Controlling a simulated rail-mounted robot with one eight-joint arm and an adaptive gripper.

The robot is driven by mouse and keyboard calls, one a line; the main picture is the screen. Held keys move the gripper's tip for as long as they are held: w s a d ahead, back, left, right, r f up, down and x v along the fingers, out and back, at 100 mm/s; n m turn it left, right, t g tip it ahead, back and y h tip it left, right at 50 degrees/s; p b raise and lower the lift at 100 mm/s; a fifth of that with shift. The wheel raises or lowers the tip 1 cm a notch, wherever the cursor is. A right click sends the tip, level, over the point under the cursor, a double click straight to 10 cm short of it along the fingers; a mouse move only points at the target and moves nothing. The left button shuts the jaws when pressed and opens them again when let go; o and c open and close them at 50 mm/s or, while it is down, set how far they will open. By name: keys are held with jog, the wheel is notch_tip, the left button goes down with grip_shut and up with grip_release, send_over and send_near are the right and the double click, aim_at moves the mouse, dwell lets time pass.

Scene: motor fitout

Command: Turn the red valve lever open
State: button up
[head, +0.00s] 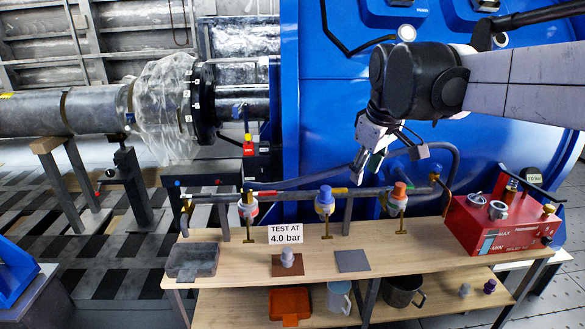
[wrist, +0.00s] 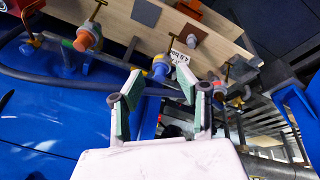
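Three capped valves sit along a pipe over the bench. The right valve (head: 398,198) has an orange-red cap; it also shows in the wrist view (wrist: 88,37). The middle valve (head: 325,203) has a blue cap and shows in the wrist view (wrist: 160,70). The left valve (head: 248,207) has a yellow-orange top. Brass T-shaped handles hang below them. My gripper (head: 371,163) is open and empty, above the pipe between the middle and right valves. In the wrist view its green-padded fingers (wrist: 160,84) stand apart, with the blue-capped valve beyond them.
A sign (head: 286,234) reading "TEST AT 4.0 bar", a grey tray (head: 193,262) and a grey plate (head: 352,261) are on the bench. A red pump box (head: 480,232) stands at its right end. An orange bin and mugs sit below. A blue wall rises behind.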

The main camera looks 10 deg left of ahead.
jog(key=w+a+r+n+g+p, duration=0.15)
jog(key=w+a+n+p, duration=0.3)
jog(key=w+a, duration=0.75)
jog(key=n+g+p, duration=0.2)
jog(key=n+p, duration=0.2)
jog(key=n, duration=0.3)
send_near(267, 192)
jog(key=shift+m+h, duration=0.25)
jog(key=shift+h, duration=0.15)
jog(key=f, duration=0.5)
jog(key=f+p, duration=0.1)
jog(key=f, duration=0.2)
jog(key=shift+w+a+f, duration=0.15)
jog(key=shift+a+f, duration=0.15)
grip_shut()
